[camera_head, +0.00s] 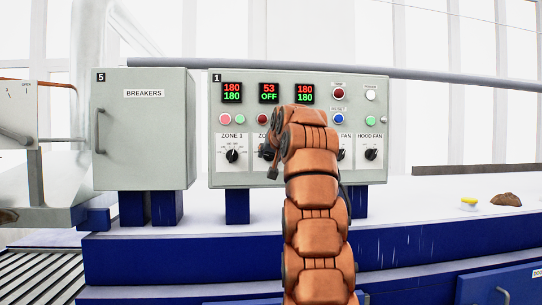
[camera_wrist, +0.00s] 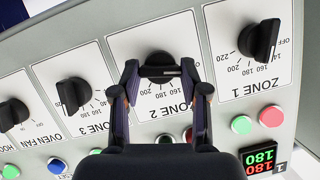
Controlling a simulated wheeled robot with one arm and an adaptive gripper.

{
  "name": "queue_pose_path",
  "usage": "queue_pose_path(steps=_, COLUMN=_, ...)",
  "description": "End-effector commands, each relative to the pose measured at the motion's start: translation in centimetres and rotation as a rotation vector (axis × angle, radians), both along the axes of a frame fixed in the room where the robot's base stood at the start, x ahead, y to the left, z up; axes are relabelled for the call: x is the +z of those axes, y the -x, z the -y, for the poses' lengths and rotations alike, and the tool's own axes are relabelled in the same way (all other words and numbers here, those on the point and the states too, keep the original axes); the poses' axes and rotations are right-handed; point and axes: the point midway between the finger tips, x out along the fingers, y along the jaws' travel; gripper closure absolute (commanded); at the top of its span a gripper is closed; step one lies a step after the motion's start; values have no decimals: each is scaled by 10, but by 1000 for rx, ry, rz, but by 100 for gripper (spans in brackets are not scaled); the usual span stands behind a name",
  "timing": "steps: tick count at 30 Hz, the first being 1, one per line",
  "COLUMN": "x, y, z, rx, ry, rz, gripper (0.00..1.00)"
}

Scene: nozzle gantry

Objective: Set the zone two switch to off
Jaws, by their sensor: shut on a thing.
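The zone two switch (camera_wrist: 160,58) is a black rotary knob on a white dial plate marked ZONE 2, upside down in the wrist view. My gripper (camera_wrist: 160,71) has a finger on each side of the knob and is shut on it. The knob's grip bar lies across the picture between the fingertips. In the head view my gripper (camera_head: 269,158) is at the panel, and my arm hides most of the zone two dial. The zone two display (camera_head: 268,92) reads 53 in red over OFF in green.
The grey control panel (camera_head: 218,170) also bears the zone 1 knob (camera_head: 232,156) and the hood fan knob (camera_head: 370,155). In the wrist view the zone 3 knob (camera_wrist: 73,95) is beside my gripper. A closed breakers cabinet (camera_head: 145,140) stands left of the panel.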

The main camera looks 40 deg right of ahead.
Motion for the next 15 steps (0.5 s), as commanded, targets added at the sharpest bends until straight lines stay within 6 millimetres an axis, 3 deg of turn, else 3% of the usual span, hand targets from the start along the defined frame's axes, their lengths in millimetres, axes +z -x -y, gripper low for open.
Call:
queue_pose_path(steps=7, x=-4, y=-1, z=0, rx=2, ry=-5, rz=-9, gripper=90)
queue_pose_path(steps=8, x=-5, y=-1, z=0, rx=2, ry=-5, rz=-9, gripper=55)
queue_pose_path(steps=15, x=-4, y=-1, z=0, rx=1, ry=-4, rz=-7, gripper=31)
